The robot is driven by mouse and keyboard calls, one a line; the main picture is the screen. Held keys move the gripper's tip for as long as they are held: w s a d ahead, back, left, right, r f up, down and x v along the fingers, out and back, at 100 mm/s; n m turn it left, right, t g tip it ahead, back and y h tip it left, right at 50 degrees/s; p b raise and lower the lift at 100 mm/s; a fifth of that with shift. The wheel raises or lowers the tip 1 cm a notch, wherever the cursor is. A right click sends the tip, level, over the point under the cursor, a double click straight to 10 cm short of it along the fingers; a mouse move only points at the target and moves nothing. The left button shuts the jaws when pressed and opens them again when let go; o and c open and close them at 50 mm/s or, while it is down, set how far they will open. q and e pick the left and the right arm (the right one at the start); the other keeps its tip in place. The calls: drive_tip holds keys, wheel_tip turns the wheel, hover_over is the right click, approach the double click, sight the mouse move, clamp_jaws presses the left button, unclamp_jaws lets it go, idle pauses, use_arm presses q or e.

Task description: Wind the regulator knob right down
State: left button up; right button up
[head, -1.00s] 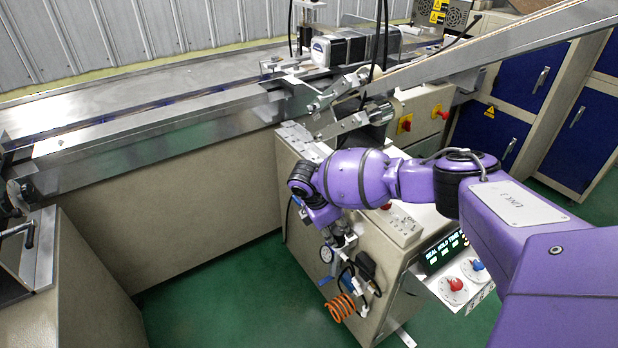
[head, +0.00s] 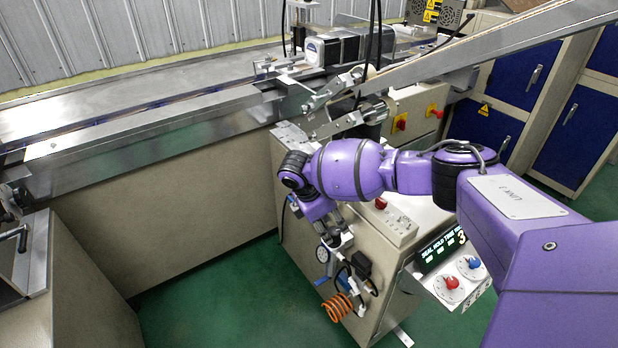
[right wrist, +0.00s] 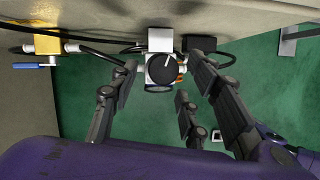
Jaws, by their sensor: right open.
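The regulator knob (right wrist: 163,70) is a round black cap with a white pointer line, seen from above in the right wrist view. It sits on a pale fitting block (right wrist: 160,40) on the machine's side. My right gripper (right wrist: 163,74) is open, with its dark fingers spread on both sides of the knob and a third finger below it. Gaps show between fingers and knob, and I see no contact. In the head view the right gripper (head: 332,236) points down over the regulator, hiding the knob. A small pressure gauge (head: 322,254) shows beside it. My left gripper is out of view.
An orange coiled hose (head: 338,306) hangs below the regulator. A black block (right wrist: 201,44) and hoses are close by. A yellow fitting with a blue lever (right wrist: 38,55) is at the left. The control panel (head: 452,280) has red and blue knobs. Green floor lies below.

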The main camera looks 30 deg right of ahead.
drive_tip(key=v, duration=0.9)
drive_tip(key=shift+w, duration=0.1)
